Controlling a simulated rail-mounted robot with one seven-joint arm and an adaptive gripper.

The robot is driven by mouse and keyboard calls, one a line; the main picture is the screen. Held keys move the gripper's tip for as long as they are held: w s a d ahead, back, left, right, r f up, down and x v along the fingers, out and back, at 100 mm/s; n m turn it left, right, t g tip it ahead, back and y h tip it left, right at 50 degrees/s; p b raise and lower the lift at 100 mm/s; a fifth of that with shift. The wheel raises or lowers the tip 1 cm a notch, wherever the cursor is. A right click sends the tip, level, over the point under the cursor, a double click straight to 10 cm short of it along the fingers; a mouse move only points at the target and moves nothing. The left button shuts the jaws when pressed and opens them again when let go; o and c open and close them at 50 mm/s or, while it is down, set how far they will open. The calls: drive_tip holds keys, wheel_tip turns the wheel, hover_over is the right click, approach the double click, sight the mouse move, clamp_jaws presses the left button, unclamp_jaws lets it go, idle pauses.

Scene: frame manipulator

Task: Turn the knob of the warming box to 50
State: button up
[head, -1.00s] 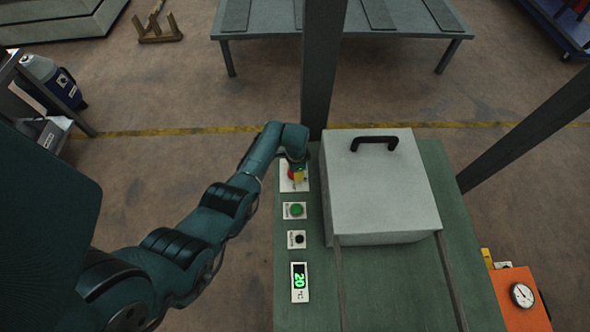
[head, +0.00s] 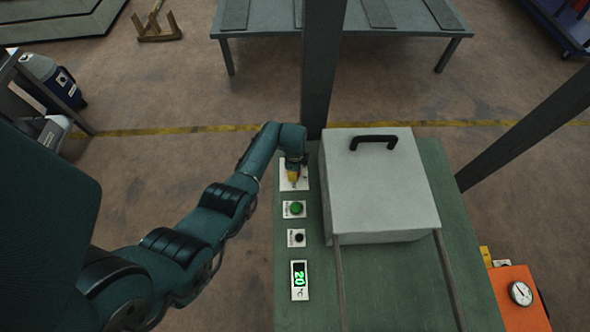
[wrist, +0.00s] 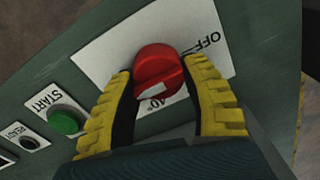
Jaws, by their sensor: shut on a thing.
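The warming box (head: 375,185) is a pale grey lidded box with a black handle, standing on a green bench. Its red knob (wrist: 157,68) sits on a white dial plate (wrist: 95,50). "OFF" and "40" can be read on the plate; other marks are hidden by my fingers. My gripper (wrist: 160,85) has its two yellow fingers on either side of the knob, shut on it. In the head view my gripper (head: 293,175) covers the knob. The display (head: 299,281) reads a green 20 °C.
A green START button (wrist: 65,121) and a small black button (wrist: 29,143) lie beside the dial plate. A dark upright post (head: 322,70) stands just behind my wrist. An orange box with a gauge (head: 521,294) is at the right.

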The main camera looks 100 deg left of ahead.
drive_tip(key=shift+d+f, duration=0.1)
drive_tip(key=o, duration=1.2)
drive_tip(key=shift+r, duration=0.2)
drive_tip(key=shift+r, duration=0.4)
wheel_tip(320, 180, up, 11)
drive_tip(key=shift+d, duration=0.2)
